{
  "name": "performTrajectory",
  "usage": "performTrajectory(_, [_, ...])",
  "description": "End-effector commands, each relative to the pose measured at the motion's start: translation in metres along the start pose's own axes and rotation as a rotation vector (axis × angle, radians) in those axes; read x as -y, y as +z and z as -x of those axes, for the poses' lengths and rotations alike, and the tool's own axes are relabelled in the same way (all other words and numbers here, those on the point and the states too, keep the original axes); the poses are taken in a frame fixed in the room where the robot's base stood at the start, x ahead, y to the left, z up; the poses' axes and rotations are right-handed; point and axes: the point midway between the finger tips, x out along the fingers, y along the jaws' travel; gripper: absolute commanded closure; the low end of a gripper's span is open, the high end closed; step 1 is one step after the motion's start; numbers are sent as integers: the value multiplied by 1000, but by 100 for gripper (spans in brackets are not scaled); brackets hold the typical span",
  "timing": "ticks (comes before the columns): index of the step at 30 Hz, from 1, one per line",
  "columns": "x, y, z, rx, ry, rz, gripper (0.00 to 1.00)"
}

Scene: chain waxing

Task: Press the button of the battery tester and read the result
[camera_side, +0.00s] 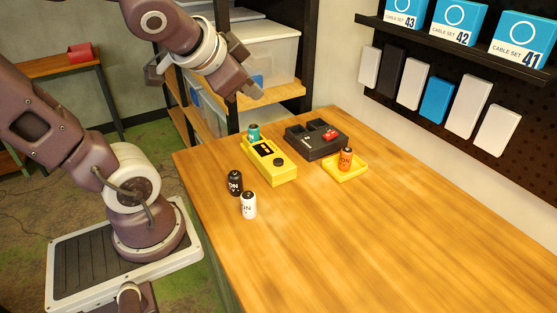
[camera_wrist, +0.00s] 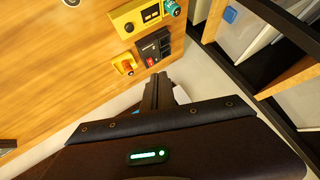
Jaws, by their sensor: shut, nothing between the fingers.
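The yellow battery tester (camera_side: 268,171) lies on the wooden table, with a dark display panel and a round black button (camera_side: 278,162) at its near end. A teal battery (camera_side: 254,132) stands at its far end. The tester (camera_wrist: 137,17) and teal battery (camera_wrist: 172,8) also show at the top of the wrist view. No reading can be made out on the display. My gripper (camera_side: 250,92) is raised above and beyond the tester, apart from it. Its fingers are shut and empty, as the wrist view (camera_wrist: 158,92) also shows.
A black box (camera_side: 316,140) with slots and a red patch sits right of the tester. An orange battery (camera_side: 346,158) stands in a yellow tray (camera_side: 345,175). A black battery (camera_side: 235,183) and white battery (camera_side: 249,206) stand in front. The table's right side is clear. Shelving stands behind.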

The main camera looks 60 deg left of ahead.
Motion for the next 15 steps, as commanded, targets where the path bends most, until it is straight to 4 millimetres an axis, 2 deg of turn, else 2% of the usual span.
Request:
performTrajectory(1, [15, -11, -12, -32, -45, -48, 100])
performTrajectory(4, [43, -42, -41, -136, -114, -211, 100])
performTrajectory(6, [53, -60, -65, -216, -105, -368, 100])
performTrajectory(8, [50, -65, -84, -276, -44, -500, 100])
performTrajectory(10, [39, -58, -102, -327, 75, -631, 100])
performTrajectory(12, [24, -40, -113, -361, 221, -726, 100])
performTrajectory(15, [7, -14, -116, -385, 390, -797, 100])
